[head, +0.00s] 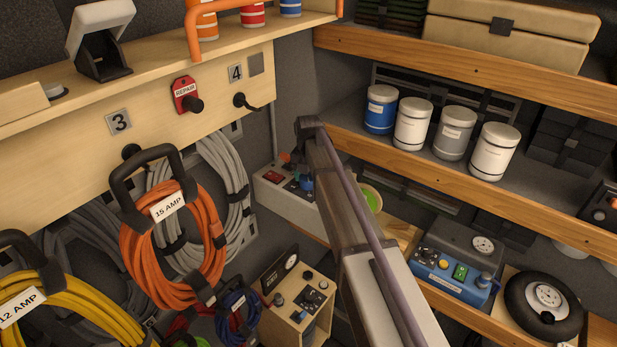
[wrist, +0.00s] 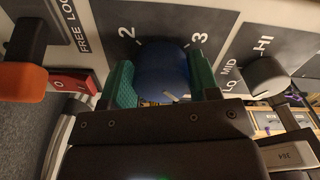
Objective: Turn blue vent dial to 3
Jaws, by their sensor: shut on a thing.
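The blue vent dial (wrist: 165,68) sits on a dark plate between the green pads of my gripper (wrist: 161,82) in the wrist view. My gripper is shut on the dial, one pad on each side. The printed 2 shows at the dial's upper left and the 3 at its upper right. A small white mark shows low on the dial; I cannot tell which number the dial points to. In the head view a bit of blue (head: 306,184), apparently the dial, shows on the pale control box (head: 270,195) beside my arm. My arm hides much of that area.
An orange FREE/LOCK handle (wrist: 22,82) and a red switch (wrist: 75,84) are left of the dial. A grey LO-MID-HI knob (wrist: 267,75) is close on the right. An orange cord (head: 130,245) hangs on the left, and a wooden shelf edge (head: 480,195) runs on the right.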

